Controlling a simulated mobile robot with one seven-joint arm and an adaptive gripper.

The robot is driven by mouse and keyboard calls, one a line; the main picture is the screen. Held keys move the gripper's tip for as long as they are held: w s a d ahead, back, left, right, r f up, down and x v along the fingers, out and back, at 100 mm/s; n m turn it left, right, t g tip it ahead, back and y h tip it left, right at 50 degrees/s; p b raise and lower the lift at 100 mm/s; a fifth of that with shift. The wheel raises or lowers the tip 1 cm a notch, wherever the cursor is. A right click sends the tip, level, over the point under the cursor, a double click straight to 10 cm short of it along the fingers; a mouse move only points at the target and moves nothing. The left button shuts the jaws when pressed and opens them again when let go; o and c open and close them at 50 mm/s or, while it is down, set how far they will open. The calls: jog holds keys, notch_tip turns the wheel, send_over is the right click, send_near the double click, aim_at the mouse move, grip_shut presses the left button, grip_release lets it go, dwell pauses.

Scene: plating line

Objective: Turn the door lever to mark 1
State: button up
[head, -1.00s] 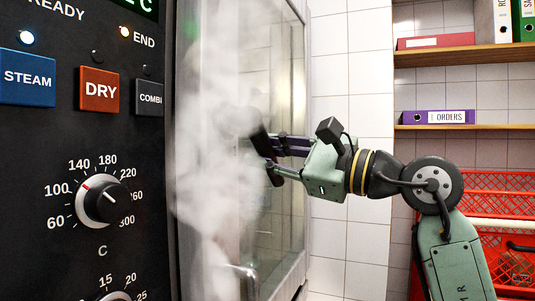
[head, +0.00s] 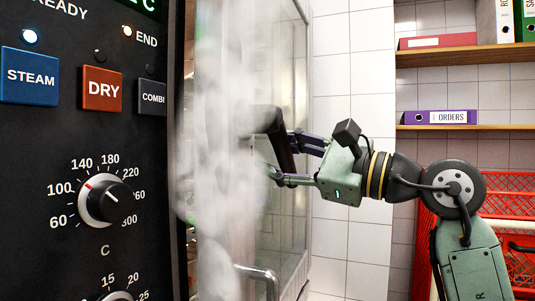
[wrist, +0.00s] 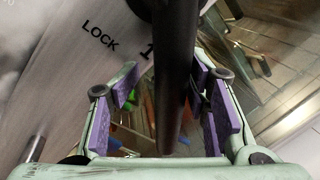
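The door lever is a dark round bar, in the head view (head: 283,148) partly behind steam. In the wrist view the lever (wrist: 177,85) runs down the middle of the picture from a dark hub at the top. The printed mark 1 (wrist: 149,50) is just left of the lever, with the word LOCK (wrist: 99,37) farther left. My gripper (head: 284,160) is at the lever. In the wrist view its purple-padded fingers (wrist: 168,98) stand on both sides of the lever, with a clear gap on the left side. Contact on the right side cannot be told.
Steam (head: 222,150) drifts in front of the glass door (head: 285,225). A control panel with a temperature knob (head: 104,201) fills the left. Shelves with a purple binder (head: 440,117) and red crates (head: 515,195) are at the right, behind my arm.

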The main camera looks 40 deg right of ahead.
jog(key=v, duration=0.6)
dwell(0.6)
